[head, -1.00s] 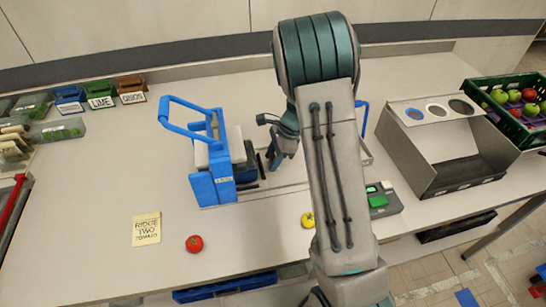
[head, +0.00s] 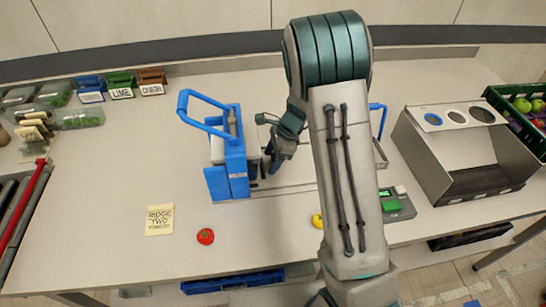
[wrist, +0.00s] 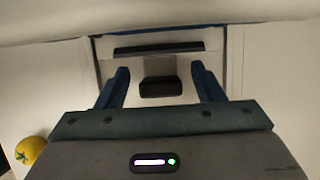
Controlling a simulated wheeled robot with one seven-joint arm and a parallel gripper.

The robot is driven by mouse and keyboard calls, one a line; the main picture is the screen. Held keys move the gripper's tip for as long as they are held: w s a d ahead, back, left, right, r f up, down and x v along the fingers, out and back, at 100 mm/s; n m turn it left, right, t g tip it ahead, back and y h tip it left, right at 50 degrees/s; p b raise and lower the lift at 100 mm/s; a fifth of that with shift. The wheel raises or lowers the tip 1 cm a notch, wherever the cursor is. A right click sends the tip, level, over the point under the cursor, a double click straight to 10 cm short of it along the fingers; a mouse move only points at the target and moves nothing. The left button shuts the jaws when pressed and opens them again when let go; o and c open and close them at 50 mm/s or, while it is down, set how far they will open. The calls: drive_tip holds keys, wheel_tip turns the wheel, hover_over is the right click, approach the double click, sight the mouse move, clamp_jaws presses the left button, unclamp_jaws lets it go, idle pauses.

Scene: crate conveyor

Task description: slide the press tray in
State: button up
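The blue press (head: 230,165), with a raised blue lever loop, stands on the bench left of my arm. A pale flat track or tray (head: 292,190) runs right from its foot. My arm hides much of it, so I cannot tell how far out the tray is. My gripper (head: 272,160) is just right of the press and points down. In the wrist view, its two blue fingers (wrist: 160,70) stand apart. A dark block (wrist: 160,87) lies between them in the view, with a dark bar (wrist: 158,50) beyond it. I cannot tell whether the fingers touch anything.
A red tomato (head: 205,236) and a note (head: 159,220) lie in front of the press. A yellow tomato (head: 317,221) is partly behind my arm. A green-and-grey device (head: 398,204) and a metal box (head: 450,160) stand to the right. The bench left of the press is largely clear.

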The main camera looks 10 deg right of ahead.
drive_tip(key=shift+d, duration=0.1)
drive_tip(key=b+v, duration=0.1)
drive_tip(key=v, duration=1.2)
drive_tip(key=shift+r, duration=0.35)
